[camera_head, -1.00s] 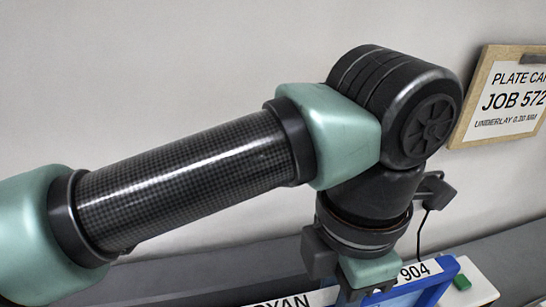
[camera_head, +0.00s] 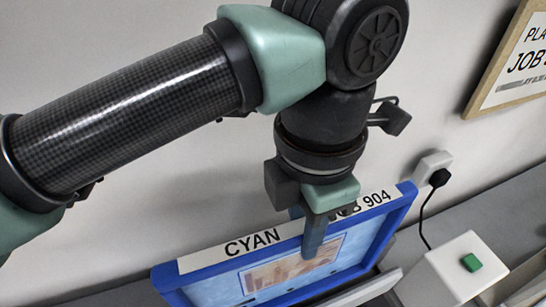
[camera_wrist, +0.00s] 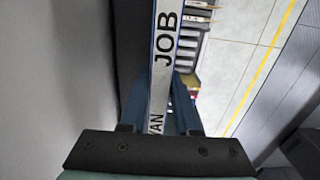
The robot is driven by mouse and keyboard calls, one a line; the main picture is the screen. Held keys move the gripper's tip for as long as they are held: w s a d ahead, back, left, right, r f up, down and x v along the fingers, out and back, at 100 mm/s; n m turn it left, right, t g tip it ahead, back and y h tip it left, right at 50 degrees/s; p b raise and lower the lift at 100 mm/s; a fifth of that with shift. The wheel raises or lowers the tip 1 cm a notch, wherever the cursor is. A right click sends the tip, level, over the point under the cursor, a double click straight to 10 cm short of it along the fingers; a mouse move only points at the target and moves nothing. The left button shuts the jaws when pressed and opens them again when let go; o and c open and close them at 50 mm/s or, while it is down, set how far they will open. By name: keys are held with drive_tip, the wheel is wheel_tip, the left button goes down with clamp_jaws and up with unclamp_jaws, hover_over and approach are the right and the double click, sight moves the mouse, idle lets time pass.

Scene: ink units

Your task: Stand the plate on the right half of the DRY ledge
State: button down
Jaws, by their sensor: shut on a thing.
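The plate (camera_head: 208,290) has a blue frame, a pale blue face with a brownish picture, and a white top strip reading CYAN and 904. It stands roughly upright below my arm in the head view, its lower edge out of frame. My gripper (camera_head: 313,236) is shut on its top edge near the middle of the strip, covering part of the lettering. In the wrist view, the strip (camera_wrist: 165,60) runs up from between the fingers of my gripper (camera_wrist: 162,105). I see no DRY label, so I cannot tell which surface is the DRY ledge.
A white box with a green button (camera_head: 471,263) stands right of the plate. A wall socket (camera_head: 434,165) holds a black plug with a hanging cord. A framed job card (camera_head: 512,62) is on the wall. The wrist view shows a pale floor with a yellow line (camera_wrist: 262,75).

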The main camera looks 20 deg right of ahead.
wheel_tip(320, 180, down, 10)
drive_tip(key=b, duration=0.9)
drive_tip(key=shift+r, duration=0.2)
drive_tip(key=shift+f+b, duration=0.35)
drive_tip(key=shift+b, duration=0.35)
drive_tip(key=c, duration=0.6)
unclamp_jaws()
drive_tip(key=shift+o, duration=0.2)
wheel_tip(320, 180, up, 13)
drive_tip(key=shift+b, duration=1)
